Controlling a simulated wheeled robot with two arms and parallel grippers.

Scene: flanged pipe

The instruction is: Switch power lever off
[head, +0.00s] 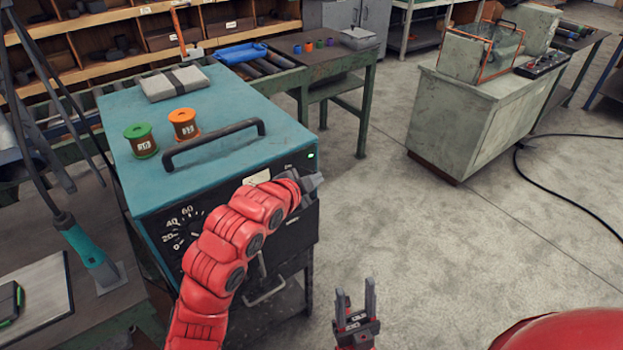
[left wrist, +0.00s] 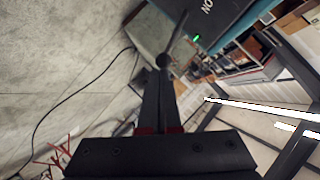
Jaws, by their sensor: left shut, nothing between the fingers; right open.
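The teal machine (head: 225,165) has a dark front panel with a dial and a lit green light (head: 311,155). In the left wrist view, a dark power lever (left wrist: 176,36) with a round knob stands out near the printed word ON, and the green light (left wrist: 196,37) glows beside it. My left gripper (head: 318,179) is shut and empty at the panel's right side. Its fingertips (left wrist: 162,74) are at the lever's knob; I cannot tell if they touch. My arm and gripper hide the lever in the head view. My right gripper (head: 356,288) is open and empty, low over the floor.
A green spool (head: 141,140), an orange spool (head: 184,125) and a dark handle (head: 213,143) are on the machine's top. A workbench (head: 60,290) is at lower left. A grey cabinet (head: 470,120) stands at right. The floor (head: 400,220) between is clear.

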